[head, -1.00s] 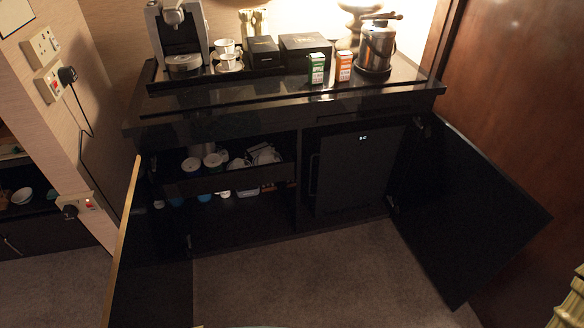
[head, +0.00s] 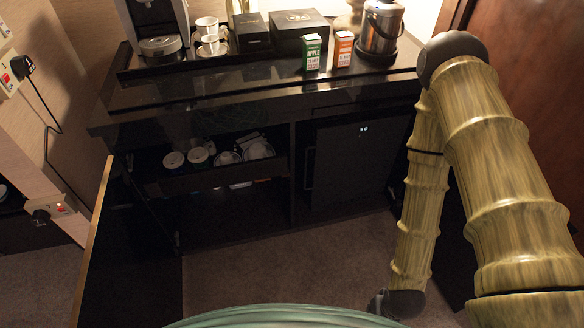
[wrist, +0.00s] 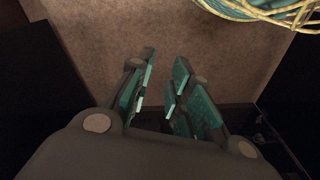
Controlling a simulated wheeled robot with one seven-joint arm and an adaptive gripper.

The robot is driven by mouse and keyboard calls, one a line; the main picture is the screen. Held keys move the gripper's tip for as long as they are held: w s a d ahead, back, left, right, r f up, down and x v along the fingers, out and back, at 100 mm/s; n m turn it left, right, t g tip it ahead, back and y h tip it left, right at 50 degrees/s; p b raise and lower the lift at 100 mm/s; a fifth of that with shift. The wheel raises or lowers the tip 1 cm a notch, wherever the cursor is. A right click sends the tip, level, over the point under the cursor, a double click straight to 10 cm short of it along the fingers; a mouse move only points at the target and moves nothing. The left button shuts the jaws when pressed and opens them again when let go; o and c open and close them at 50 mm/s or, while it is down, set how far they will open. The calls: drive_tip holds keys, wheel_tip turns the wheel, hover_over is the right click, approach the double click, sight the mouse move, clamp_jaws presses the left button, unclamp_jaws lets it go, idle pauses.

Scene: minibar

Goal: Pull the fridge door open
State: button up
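The fridge (head: 350,165) is a dark box in the right bay of the black cabinet, with a small lit display near its top. Its door looks shut. A thin vertical handle (head: 309,168) runs along the door's left edge. My gripper (wrist: 165,65) shows in the wrist view with its teal-padded fingers apart and nothing between them. Carpet lies beyond the fingers. In the head view my arm comes down on the right, in front of the cabinet, and the gripper itself cannot be seen. The fridge handle cannot be made out in the wrist view.
The left cabinet door (head: 110,245) stands open. The right cabinet door (head: 452,240) is mostly hidden behind my arm. A drawer with cups (head: 198,155) sits in the left bay. A kettle (head: 380,30) and cartons (head: 312,52) stand on the countertop. The carpet (head: 290,265) ahead is clear.

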drive_tip(key=w+a+f+t+y+b, duration=0.1)
drive_tip(key=w+a+f+t+b, duration=0.2)
drive_tip(key=w+f+b, duration=0.75)
drive_tip(key=n+t+y+b, duration=0.7)
drive_tip(key=t+b, duration=0.5)
drive_tip(key=b, duration=1.7)
approach(306, 167)
drive_tip(key=m, duration=0.1)
drive_tip(key=b+x, duration=0.3)
drive_tip(key=x, duration=0.7)
drive_tip(key=shift+w+a+f+y+b, duration=0.15)
drive_tip(key=shift+w+f+y+b, duration=0.15)
drive_tip(key=shift+w+b, duration=0.1)
clamp_jaws()
